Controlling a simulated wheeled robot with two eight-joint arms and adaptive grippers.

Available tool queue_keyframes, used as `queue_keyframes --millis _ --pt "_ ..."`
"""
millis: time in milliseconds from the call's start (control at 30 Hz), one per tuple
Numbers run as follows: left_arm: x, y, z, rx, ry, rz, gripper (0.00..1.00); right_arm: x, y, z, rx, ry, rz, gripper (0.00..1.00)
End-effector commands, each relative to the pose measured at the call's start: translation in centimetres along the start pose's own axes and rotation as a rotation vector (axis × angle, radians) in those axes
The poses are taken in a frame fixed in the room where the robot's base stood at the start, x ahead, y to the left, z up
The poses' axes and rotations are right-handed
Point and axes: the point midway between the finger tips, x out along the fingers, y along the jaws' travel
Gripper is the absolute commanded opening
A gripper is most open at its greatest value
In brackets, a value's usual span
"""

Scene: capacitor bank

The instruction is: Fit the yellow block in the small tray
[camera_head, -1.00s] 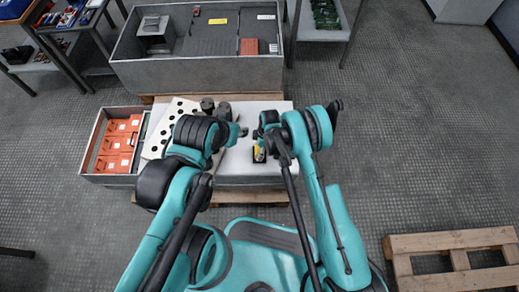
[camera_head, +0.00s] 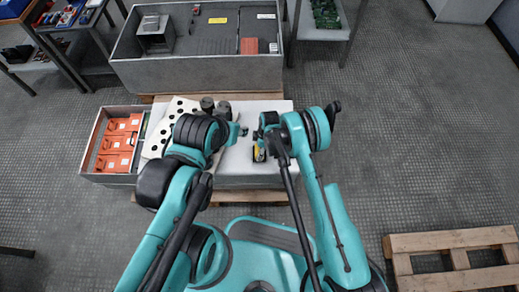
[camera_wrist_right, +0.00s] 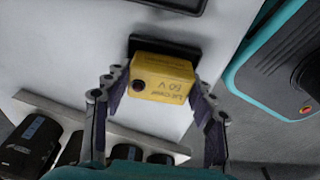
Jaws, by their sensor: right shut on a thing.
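My right gripper (camera_wrist_right: 155,102) is shut on the yellow block (camera_wrist_right: 162,79), with one finger on each side of it. The block's printed face shows in the right wrist view. A small dark tray (camera_wrist_right: 134,46) shows directly behind the block, which hides most of it. I cannot tell whether the block is inside the tray or just above it. In the head view only a little of the yellow block (camera_head: 259,154) shows below my right wrist. My left gripper (camera_head: 242,131) is small and mostly hidden beyond its arm, left of the block; its jaws cannot be read.
The white table top (camera_head: 232,165) lies under both grippers. Dark cylinders (camera_wrist_right: 35,140) stand near the right gripper. A crate of orange boxes (camera_head: 98,145) and a white plate with holes (camera_head: 157,130) are at left. A large grey bin (camera_head: 200,73) stands behind.

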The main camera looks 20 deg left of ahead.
Motion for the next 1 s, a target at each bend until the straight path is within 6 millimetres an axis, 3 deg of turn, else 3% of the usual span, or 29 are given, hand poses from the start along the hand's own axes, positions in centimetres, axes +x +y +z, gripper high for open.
queue_keyframes --millis 700,733,800,1000 --pt "0.00 0.00 0.00 0.000 0.000 0.000 0.40 0.15 0.00 0.02 0.000 0.000 0.000 0.17" --pt "0.00 0.00 0.00 0.000 0.000 0.000 0.40 0.15 0.00 0.02 0.000 0.000 0.000 0.59" --pt "0.00 0.00 0.00 0.000 0.000 0.000 0.40 0.15 -0.01 0.02 0.000 0.000 0.000 0.77" --pt "0.00 0.00 0.00 0.000 0.000 0.000 0.40 0.15 0.00 0.02 0.000 0.000 0.000 0.80"
